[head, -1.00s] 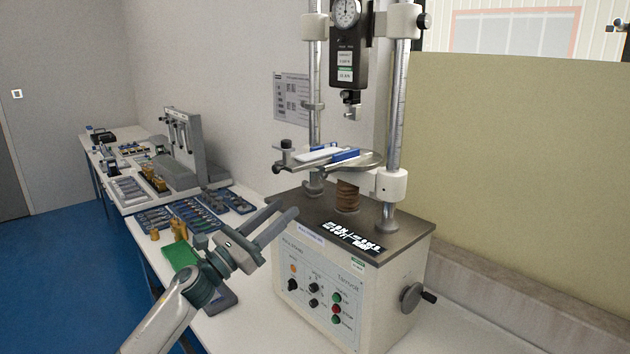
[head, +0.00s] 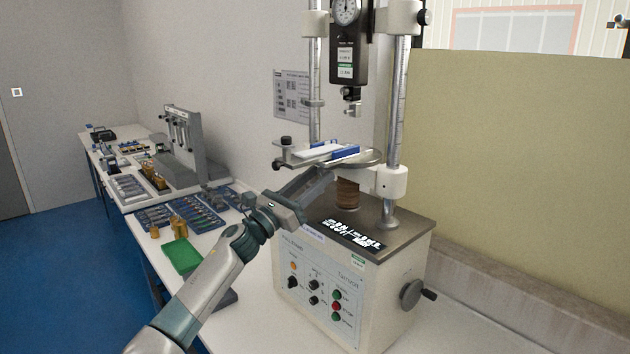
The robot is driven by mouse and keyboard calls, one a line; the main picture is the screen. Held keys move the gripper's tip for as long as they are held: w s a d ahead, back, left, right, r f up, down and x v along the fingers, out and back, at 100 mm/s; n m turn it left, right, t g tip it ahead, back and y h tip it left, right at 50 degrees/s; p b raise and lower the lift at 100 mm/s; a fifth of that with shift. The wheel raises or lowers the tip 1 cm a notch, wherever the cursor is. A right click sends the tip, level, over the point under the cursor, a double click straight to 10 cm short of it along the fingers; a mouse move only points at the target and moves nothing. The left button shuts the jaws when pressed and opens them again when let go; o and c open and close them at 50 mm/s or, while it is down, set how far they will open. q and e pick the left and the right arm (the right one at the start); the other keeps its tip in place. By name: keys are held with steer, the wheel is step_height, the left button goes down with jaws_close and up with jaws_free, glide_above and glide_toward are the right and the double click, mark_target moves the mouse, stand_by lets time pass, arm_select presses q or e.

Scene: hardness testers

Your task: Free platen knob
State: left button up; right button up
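The tester's round platen (head: 366,160) sits on a threaded screw (head: 347,193) between two steel columns. A dark knob (head: 286,140) stands on the bracket at the platen's left side, and a smaller dark knob (head: 278,165) sits lower on that bracket. A white and blue piece (head: 328,152) lies on the platen. My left gripper (head: 324,174) reaches in from the lower left, its fingers just below the platen's left part, in front of the screw. Its fingers overlap in this view, so their gap is unclear. I see nothing held. My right gripper is out of view.
The tester's base (head: 350,275) has a control panel and a side crank (head: 412,293). A gauge head (head: 347,50) hangs above the platen. A green tray (head: 181,256) and several small brass pieces stand on the bench to the left.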

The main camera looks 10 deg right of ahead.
arm_select(q)
steer(key=shift+c, duration=0.4)
jaws_close()
steer(key=shift+n, duration=0.4)
steer(key=shift+s+d+r+n+t+y+p, duration=0.1)
steer(key=shift+n+t+y+p, duration=0.3)
steer(key=shift+n, duration=0.45)
steer(key=shift+s+r+n+t+y+p, duration=0.1)
steer(key=shift+n+t+y+p, duration=0.3)
steer(key=shift+n, duration=0.45)
steer(key=n+y+p, duration=0.1)
steer(key=n, duration=0.1)
steer(key=n+t+p, duration=0.1)
steer(key=n+p, duration=0.1)
steer(key=shift+s+d+n+y, duration=0.1)
steer(key=shift+n+y, duration=0.3)
steer(key=shift+n+t+p, duration=0.3)
steer(key=shift+n+p, duration=0.2)
steer(key=shift+f+y, duration=0.1)
steer(key=shift+y, duration=0.3)
